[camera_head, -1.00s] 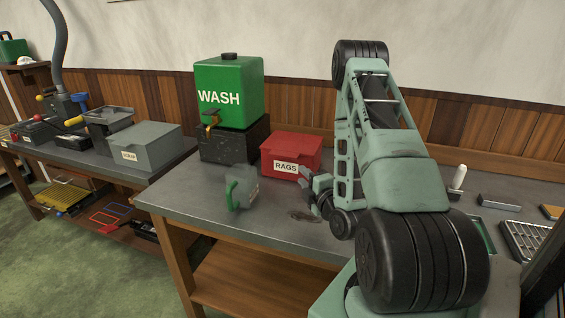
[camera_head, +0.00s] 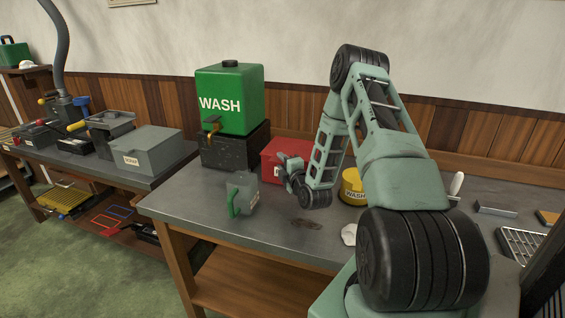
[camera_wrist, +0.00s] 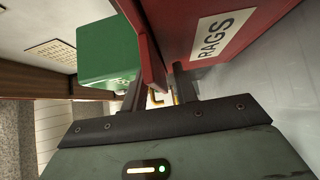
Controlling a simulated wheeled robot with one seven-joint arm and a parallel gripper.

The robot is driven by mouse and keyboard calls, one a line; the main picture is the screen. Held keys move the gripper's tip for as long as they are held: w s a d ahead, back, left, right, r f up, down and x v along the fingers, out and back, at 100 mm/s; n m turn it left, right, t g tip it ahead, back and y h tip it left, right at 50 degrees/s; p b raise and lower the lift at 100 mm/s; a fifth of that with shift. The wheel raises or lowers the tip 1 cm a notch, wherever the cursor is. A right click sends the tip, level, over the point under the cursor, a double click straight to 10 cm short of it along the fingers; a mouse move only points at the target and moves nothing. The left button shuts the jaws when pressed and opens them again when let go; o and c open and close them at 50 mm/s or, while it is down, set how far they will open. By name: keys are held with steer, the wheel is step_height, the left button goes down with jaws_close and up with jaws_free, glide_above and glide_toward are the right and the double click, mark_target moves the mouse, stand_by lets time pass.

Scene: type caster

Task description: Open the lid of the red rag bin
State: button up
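The red rag bin (camera_head: 284,150) stands on the workbench beside the black stand, its lid looking closed. My gripper (camera_head: 281,165) is at its front and hides much of the label. In the wrist view the red bin (camera_wrist: 225,30) is close, with its RAGS label turned on its side. My gripper's two dark fingers (camera_wrist: 160,92) are spread apart there. A red edge of the bin shows by the gap between them; I cannot tell whether they touch it.
A green WASH tank (camera_head: 230,98) sits on a black stand (camera_head: 232,148) left of the bin. A grey object with a green handle (camera_head: 243,193) is in front. A yellow tin (camera_head: 352,187) and a white rag (camera_head: 349,234) lie right. The bench front is mostly clear.

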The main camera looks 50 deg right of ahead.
jaws_close()
steer(key=shift+r, duration=0.15)
